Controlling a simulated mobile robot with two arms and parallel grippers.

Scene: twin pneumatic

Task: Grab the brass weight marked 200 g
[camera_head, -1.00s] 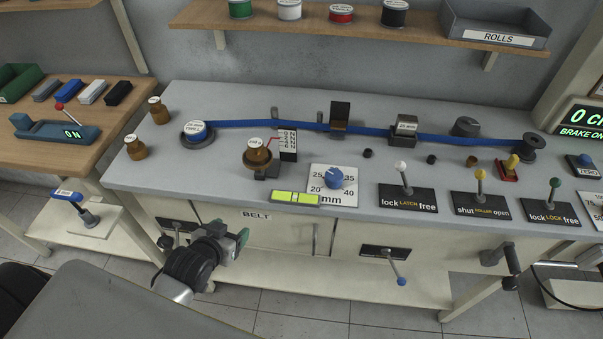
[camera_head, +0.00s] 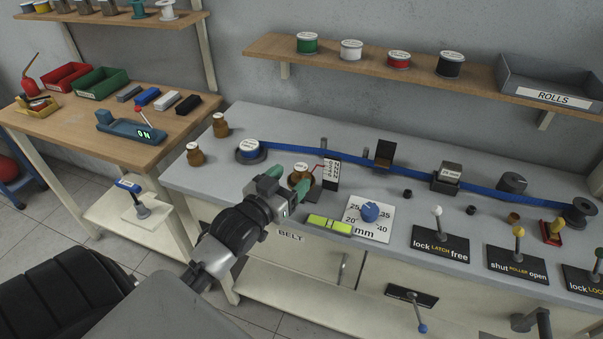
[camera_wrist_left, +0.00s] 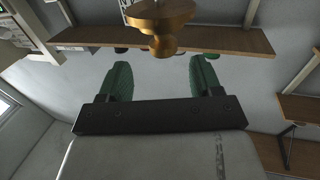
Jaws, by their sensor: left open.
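A brass weight (camera_head: 301,174) stands on the small pan of the gauge on the grey bench; its top label is too small to read surely. Two more brass weights stand at the bench's left end, one at the back (camera_head: 220,126) and one nearer the front (camera_head: 195,154). My left gripper (camera_head: 293,189) is open and empty, right at the weight on the pan and partly covering it. My right gripper is out of view.
A scale card (camera_head: 331,174) stands just right of the weight. A blue belt (camera_head: 350,166) runs along the bench behind. A side table (camera_head: 75,125) stands left.

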